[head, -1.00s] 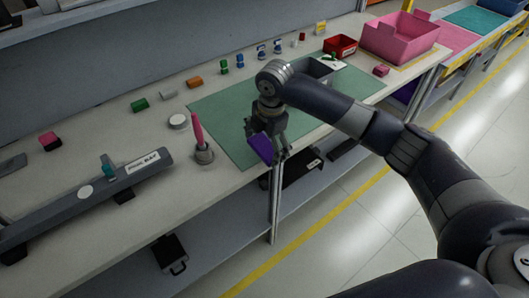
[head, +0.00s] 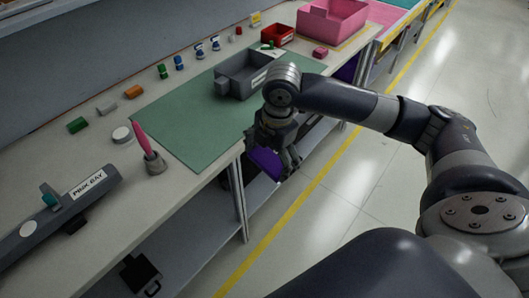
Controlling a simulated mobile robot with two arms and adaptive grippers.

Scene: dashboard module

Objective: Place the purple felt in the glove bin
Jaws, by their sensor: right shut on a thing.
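The purple felt (head: 264,160) is a flat purple piece held by my right gripper (head: 287,163), which is shut on it. The gripper points down, and the felt hangs in the air by the front edge of the workbench. Part of the felt is hidden behind the fingers. A grey open bin (head: 233,87) with a pale label stands on the green mat (head: 180,127), above and left of the gripper in the head view. The label is too small to read, so I cannot tell if this is the glove bin. My left gripper is not in view.
A red bin (head: 277,36) and a large pink bin (head: 331,25) stand farther back. A pink marker stands in a grey holder (head: 155,167) at the mat's left corner. A grey module (head: 62,215) labelled "PINK BAY" lies at left. Small coloured blocks line the back.

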